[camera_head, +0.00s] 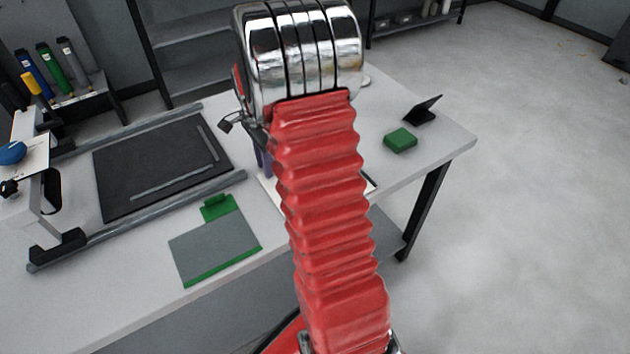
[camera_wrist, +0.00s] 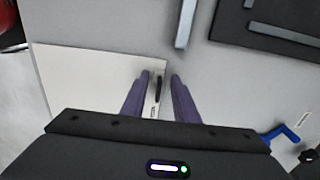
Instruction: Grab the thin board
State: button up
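The thin white board (camera_wrist: 85,75) lies flat on the table in the wrist view, with a small dark slot or mark near its right edge. In the head view, only slivers of a white sheet (camera_head: 268,188) show beside my red arm, which hides most of it. My gripper (camera_wrist: 160,76) has two purple fingers that stand apart with a gap between them. The left finger overlaps the board in the picture, and the right finger is just past its right edge. I cannot tell whether the fingers touch the board. In the head view, part of a finger shows behind my arm (camera_head: 262,160).
A grey-green board (camera_head: 213,248) with a green tab lies at the front. A black panel (camera_head: 150,165) sits between grey rails (camera_head: 150,220) on the left. A green block (camera_head: 400,140) and a black stand (camera_head: 423,110) are near the right end. A blue tool (camera_wrist: 283,134) lies right of my gripper.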

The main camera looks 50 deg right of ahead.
jog(key=shift+c, duration=0.2)
dwell(0.3)
grip_shut()
